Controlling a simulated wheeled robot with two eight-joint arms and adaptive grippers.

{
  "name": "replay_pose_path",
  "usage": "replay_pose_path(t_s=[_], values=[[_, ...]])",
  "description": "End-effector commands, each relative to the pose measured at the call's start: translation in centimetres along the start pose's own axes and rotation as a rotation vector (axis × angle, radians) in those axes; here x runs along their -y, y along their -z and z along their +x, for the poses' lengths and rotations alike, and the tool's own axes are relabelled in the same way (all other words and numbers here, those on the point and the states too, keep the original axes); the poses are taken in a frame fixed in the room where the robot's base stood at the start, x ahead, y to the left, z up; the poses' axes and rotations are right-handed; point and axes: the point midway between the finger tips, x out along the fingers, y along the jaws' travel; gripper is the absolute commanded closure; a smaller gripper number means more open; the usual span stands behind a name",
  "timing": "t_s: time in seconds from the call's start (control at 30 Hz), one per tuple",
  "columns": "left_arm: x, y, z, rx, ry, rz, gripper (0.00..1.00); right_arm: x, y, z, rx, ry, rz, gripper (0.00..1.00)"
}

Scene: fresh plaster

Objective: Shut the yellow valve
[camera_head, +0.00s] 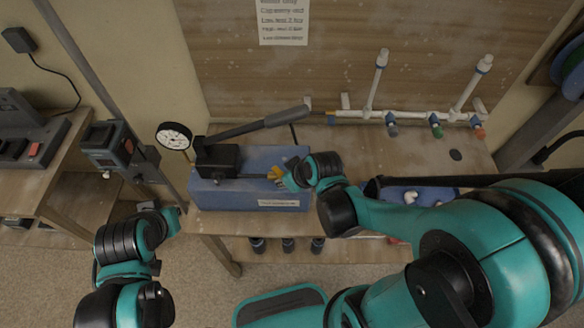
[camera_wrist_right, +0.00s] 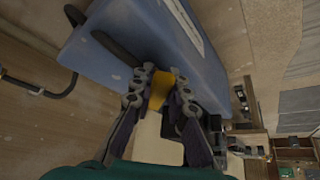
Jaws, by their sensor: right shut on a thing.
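The yellow valve handle (camera_head: 273,172) is at the right end of a blue hand-pump tank (camera_head: 235,196) on the bench. My right gripper (camera_head: 286,178) reaches it from the right. In the right wrist view, the fingers (camera_wrist_right: 158,90) are closed on both sides of the yellow handle (camera_wrist_right: 157,94). The fingers hide part of the handle, and I cannot tell how far it is turned. My left arm is low at the left in the head view, in front of the bench. Its gripper (camera_head: 148,206) is small and unclear, apart from the valve.
A pressure gauge (camera_head: 174,136) stands left of the pump. A long pump lever (camera_head: 265,122) slants above the tank. White pipes with small coloured taps (camera_head: 436,128) stand at the back right. Several dark bottles stand on the shelf below. The benchtop behind my right forearm is mostly clear.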

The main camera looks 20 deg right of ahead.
Motion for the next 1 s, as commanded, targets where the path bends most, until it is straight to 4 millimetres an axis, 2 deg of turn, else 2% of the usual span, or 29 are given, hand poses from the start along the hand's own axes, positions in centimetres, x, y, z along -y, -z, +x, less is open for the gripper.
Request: replay_pose_path(t_s=[0.53, 1.0], values=[[0.0, -0.3, 0.4, 0.0, 0.0, 0.0, 1.0, 2.1, 0.6, 0.3, -0.003, -0.263, 0.427, 1.0], [0.0, -0.4, 0.6, 0.0, 0.0, 0.0, 1.0, 2.4, 0.7, 0.4, -0.002, -0.314, 0.513, 1.0]])
